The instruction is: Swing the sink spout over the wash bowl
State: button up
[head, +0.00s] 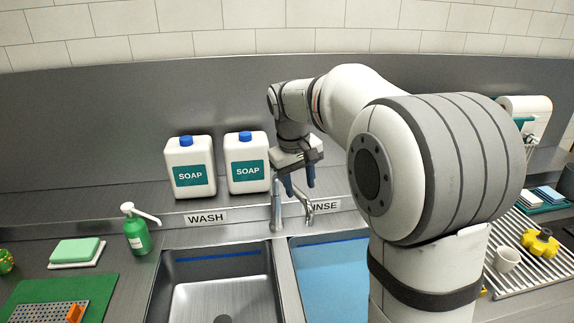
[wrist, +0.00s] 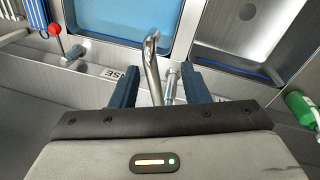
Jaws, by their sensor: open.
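The metal sink spout (head: 307,205) stands at the back of the sink and points toward the rinse side. Its upright post (head: 277,212) is by the divider. In the wrist view the spout (wrist: 152,65) runs between my two blue fingers, with its tip by the rinse basin's edge. The grey steel wash bowl (head: 225,302) is on the left, behind it the WASH label. My gripper (head: 300,188) is open and points down at the spout, a finger on each side; it also shows in the wrist view (wrist: 159,72). I cannot tell whether a finger touches the spout.
The blue rinse basin (head: 328,270) lies to the right. Two white soap jugs (head: 190,168) (head: 247,163) stand on the back ledge. A green pump bottle (head: 136,232) stands left of the wash bowl. A red ball-topped lever (wrist: 54,29) shows in the wrist view.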

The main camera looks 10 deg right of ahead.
jog(key=p, duration=0.2)
send_near(297, 190)
jog(key=f, duration=0.1)
jog(key=shift+n, duration=0.3)
jog(key=f, duration=0.5)
jog(key=w+d+f, duration=0.1)
jog(key=f, duration=0.1)
jog(key=shift+d+f+p, duration=0.1)
jog(key=shift+f+p, duration=0.2)
jog(key=shift+f, duration=0.1)
jog(key=shift+c, duration=0.4)
grip_shut()
jog(key=shift+d, duration=0.15)
